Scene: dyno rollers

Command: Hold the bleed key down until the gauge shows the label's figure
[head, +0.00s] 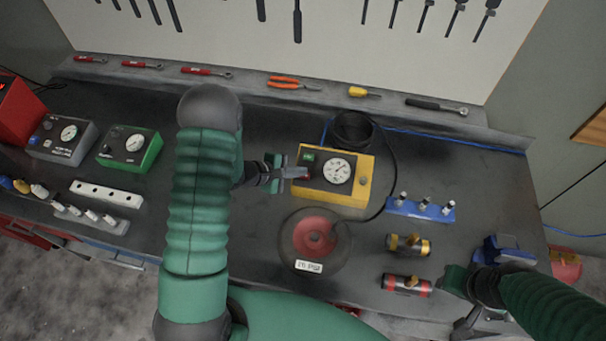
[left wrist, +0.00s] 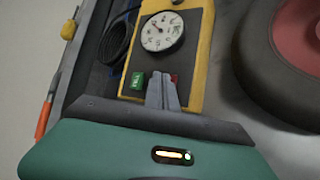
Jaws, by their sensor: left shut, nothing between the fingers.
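The yellow box (head: 357,198) stands mid-bench, with a white round gauge (head: 337,171), a green key (head: 309,157) and a red key (head: 304,173). My left gripper (head: 296,172) is shut and empty, its tips at the red key. In the left wrist view the tips partly cover the red key (left wrist: 174,79), beside the green key (left wrist: 137,81); contact is unclear. The gauge (left wrist: 162,31) shows a thin needle, its reading too small to be sure of. A white label (head: 309,267) lies on the wheel (head: 284,236); its figure is unclear. My right gripper (head: 464,318) is at lower right.
A black hose (head: 382,192) runs from the box to the wheel. A blue rack (head: 420,210) and two small cylinders (head: 408,245) (head: 406,285) sit to the right. Green (head: 130,150) and grey (head: 62,139) gauge boxes stand left. Tools line the back ledge.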

